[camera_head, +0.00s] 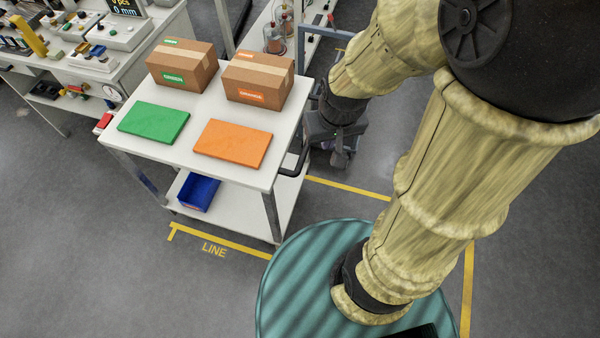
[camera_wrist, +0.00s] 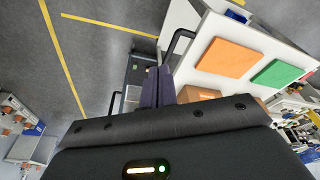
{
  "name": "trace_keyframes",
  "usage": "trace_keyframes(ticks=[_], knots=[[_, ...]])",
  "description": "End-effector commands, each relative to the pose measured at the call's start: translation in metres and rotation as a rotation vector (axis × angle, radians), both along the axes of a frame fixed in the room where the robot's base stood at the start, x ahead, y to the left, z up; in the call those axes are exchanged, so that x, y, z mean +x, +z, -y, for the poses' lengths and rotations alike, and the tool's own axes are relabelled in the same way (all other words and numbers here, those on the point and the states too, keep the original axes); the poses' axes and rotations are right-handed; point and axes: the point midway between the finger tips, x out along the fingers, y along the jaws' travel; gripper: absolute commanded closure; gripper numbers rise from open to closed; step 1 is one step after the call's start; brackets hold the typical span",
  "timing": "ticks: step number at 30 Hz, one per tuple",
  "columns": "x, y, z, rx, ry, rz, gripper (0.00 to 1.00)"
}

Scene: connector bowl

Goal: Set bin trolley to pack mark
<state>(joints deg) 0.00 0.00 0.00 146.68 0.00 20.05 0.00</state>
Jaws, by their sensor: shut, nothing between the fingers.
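A white two-shelf trolley (camera_head: 188,158) stands left of my arm in the head view. A blue bin (camera_head: 199,191) sits on its lower shelf. Its black handle (camera_head: 293,168) sticks out at the right end; in the wrist view the handle (camera_wrist: 178,46) lies just right of and beyond my fingers. My gripper (camera_wrist: 157,75) is shut and empty, apart from the handle. In the head view my gripper (camera_head: 340,128) is beside the trolley's right end, its fingertips not clear. A yellow floor mark lettered LINE (camera_head: 214,250) lies by the trolley's near side. No pack lettering is readable.
The trolley top carries a green mat (camera_head: 154,122), an orange mat (camera_head: 232,144) and two cardboard boxes (camera_head: 182,66) (camera_head: 258,79). A grey-blue cart frame (camera_head: 325,32) stands behind my gripper. A cluttered bench (camera_head: 122,65) is at upper left. Floor at lower left is clear.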

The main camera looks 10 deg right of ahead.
Motion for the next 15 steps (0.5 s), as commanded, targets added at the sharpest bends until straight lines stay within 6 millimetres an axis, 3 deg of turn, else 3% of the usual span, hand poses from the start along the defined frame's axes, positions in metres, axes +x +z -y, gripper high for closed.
trace_keyframes(ticks=[1, 6, 11, 15], knots=[[0.000, 0.000, 0.000, 0.000, 0.000, 0.000, 0.90], [0.015, -0.019, 0.013, -0.015, -0.030, 0.029, 0.59], [0.054, -0.064, 0.043, -0.030, -0.095, 0.120, 0.59], [0.092, -0.112, 0.070, 0.016, -0.150, 0.225, 0.59]])
